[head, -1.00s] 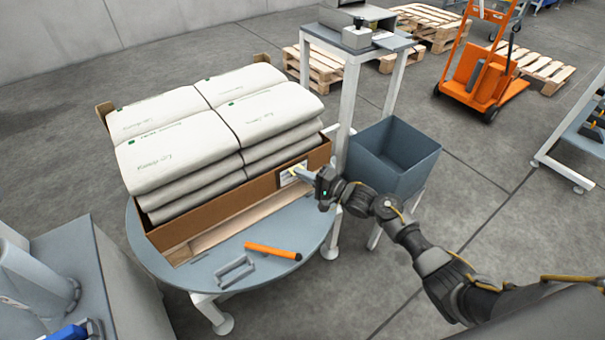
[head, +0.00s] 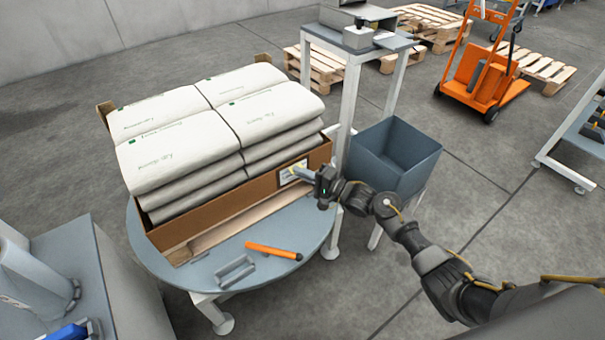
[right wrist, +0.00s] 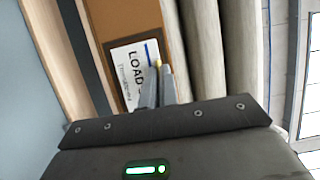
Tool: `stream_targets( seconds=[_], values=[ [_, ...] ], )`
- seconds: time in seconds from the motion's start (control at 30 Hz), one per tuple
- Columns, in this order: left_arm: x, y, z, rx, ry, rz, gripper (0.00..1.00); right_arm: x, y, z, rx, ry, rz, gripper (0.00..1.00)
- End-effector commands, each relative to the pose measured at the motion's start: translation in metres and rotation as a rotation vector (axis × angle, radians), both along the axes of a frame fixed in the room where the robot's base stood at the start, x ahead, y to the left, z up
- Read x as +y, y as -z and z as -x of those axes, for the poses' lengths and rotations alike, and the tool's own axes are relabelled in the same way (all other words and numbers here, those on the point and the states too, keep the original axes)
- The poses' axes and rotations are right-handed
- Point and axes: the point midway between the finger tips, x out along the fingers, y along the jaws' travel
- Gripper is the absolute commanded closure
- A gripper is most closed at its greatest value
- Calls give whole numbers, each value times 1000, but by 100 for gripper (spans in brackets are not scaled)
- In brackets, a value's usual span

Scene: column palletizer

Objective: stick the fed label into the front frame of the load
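The load (head: 215,135) is several white sacks stacked in a low brown cardboard tray (head: 225,208). A small dark frame (right wrist: 113,75) is on the tray's front wall, near its right end in the head view. A white label (right wrist: 128,70) printed "LOAD" with a blue bar lies within the frame's border; it also shows in the head view (head: 290,174). My right gripper (right wrist: 160,72) has its fingers close together at the label's right side, covering part of it. Whether the tips touch the label is unclear. My left gripper is out of view.
The load stands on a round grey table (head: 140,238). An orange-handled tool (head: 272,250) and a grey metal handle (head: 236,270) lie at its front. A blue-grey bin (head: 395,160) and a tall stand (head: 350,100) are right of the load.

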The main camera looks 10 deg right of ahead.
Motion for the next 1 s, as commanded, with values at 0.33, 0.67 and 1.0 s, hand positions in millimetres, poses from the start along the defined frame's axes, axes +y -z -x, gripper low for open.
stream_targets(
  seconds=[0.33,0.67,1.0],
  values=[
    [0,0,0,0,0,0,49,0,0,-1,-1,1,-1,100],
    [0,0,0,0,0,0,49,0,0,-1,-1,0,-1,72],
    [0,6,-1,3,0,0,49,0,0,-1,0,0,0,72]
  ],
)
